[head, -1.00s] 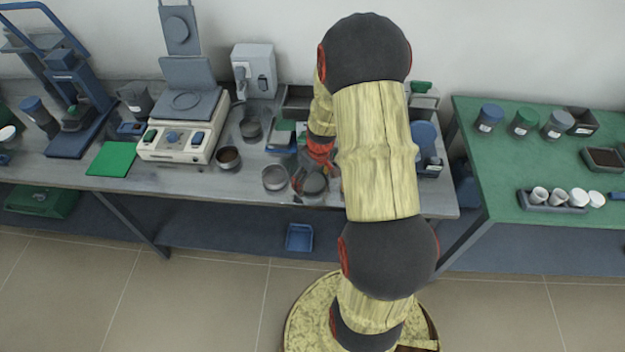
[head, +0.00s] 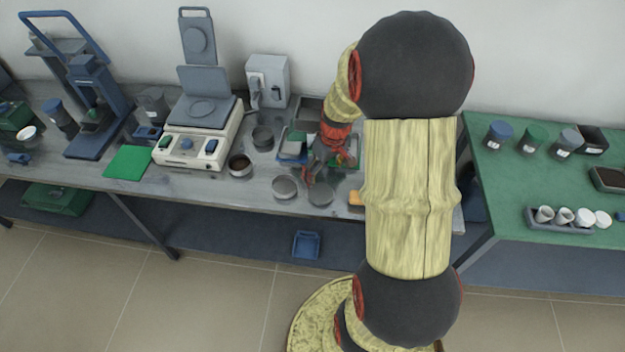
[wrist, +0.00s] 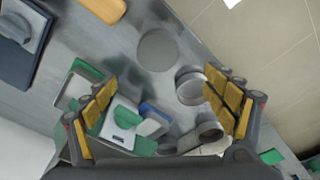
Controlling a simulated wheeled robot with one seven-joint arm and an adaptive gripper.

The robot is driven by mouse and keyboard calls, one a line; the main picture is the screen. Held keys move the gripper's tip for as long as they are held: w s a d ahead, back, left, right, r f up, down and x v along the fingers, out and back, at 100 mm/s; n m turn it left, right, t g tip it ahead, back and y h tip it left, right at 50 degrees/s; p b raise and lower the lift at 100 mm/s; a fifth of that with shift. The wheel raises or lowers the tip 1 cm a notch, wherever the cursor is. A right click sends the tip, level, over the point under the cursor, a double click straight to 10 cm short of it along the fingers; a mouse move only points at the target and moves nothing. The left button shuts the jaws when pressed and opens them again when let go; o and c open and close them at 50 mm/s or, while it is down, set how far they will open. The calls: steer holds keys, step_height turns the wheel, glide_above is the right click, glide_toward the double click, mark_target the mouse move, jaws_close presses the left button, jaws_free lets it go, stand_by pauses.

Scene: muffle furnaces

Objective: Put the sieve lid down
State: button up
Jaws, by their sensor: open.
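The sieve lid, a flat grey disc (head: 321,194), lies on the grey bench near its front edge. It also shows as a plain grey disc in the wrist view (wrist: 157,50), clear of my fingers. My gripper (head: 314,176) is above the bench just behind the lid in the head view. In the wrist view my gripper (wrist: 160,88) has its yellow-padded fingers spread wide with nothing between them. A round metal sieve (head: 284,187) stands left of the lid, close beside it; it also shows in the wrist view (wrist: 190,86).
A balance (head: 198,140) and a dark-filled pan (head: 240,165) stand to the left. Trays with green and blue items (wrist: 125,118) lie below my gripper. An orange-brown block (head: 356,198) lies right of the lid. The bench's front edge is close to the lid.

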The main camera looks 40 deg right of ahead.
steer(key=a+r+t, duration=0.2)
steer(key=a+r, duration=1.1)
steer(key=r, duration=0.2)
steer(key=s+a+r+t, duration=0.1)
steer(key=s+a+r, duration=0.8)
steer(key=s+a, duration=0.3)
steer(key=shift+s+a+r+n+t, duration=0.3)
steer(key=shift+a+n+t, duration=0.1)
steer(key=shift+a, duration=0.25)
